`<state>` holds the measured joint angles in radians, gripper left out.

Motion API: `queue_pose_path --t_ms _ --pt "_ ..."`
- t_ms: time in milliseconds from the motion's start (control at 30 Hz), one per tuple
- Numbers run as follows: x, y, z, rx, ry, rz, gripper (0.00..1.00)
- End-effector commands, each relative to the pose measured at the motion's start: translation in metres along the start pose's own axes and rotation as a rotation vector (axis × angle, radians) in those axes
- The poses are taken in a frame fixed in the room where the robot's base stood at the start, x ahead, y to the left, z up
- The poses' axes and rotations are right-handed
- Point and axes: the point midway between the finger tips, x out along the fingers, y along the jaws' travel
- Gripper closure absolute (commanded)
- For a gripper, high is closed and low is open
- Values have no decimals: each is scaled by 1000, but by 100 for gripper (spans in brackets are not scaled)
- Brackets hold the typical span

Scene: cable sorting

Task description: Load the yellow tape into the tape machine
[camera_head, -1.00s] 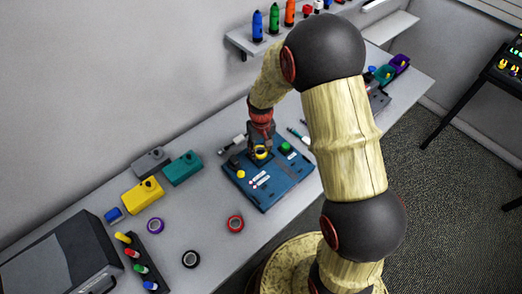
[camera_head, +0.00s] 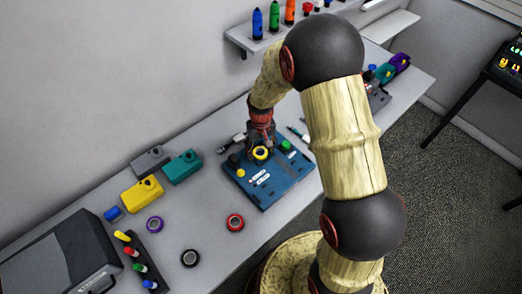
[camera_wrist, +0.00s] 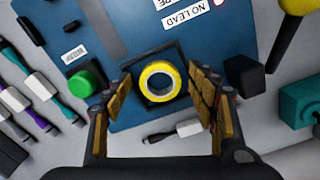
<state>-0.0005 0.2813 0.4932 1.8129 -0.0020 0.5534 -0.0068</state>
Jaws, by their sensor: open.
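The yellow tape (camera_wrist: 160,82) is a ring lying on a dark square recess of the blue tape machine (camera_wrist: 130,60). In the head view the yellow tape (camera_head: 261,153) shows just below my gripper (camera_head: 259,146), on the blue machine (camera_head: 275,187). In the wrist view my gripper (camera_wrist: 162,105) is open, with its two fingers to either side of the tape and a gap on both sides. A green button (camera_wrist: 84,83) sits on the machine left of the tape. I cannot tell how deep the tape sits.
Loose purple (camera_head: 155,224), red (camera_head: 235,222) and black (camera_head: 190,258) tapes lie left of the machine. Yellow (camera_head: 142,195) and teal (camera_head: 182,168) boxes stand at the back. Short cables (camera_wrist: 38,95) lie beside the machine. The table between the loose tapes is clear.

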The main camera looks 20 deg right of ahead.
Motion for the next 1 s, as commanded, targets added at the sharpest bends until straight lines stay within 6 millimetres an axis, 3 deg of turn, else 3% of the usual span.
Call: queue_pose_path --t_ms 167,600,1000 --pt "-11 0 -1 0 2 0 42" --pt "-96 0 -1 0 4 0 42" --pt "-143 0 2 0 14 0 42"
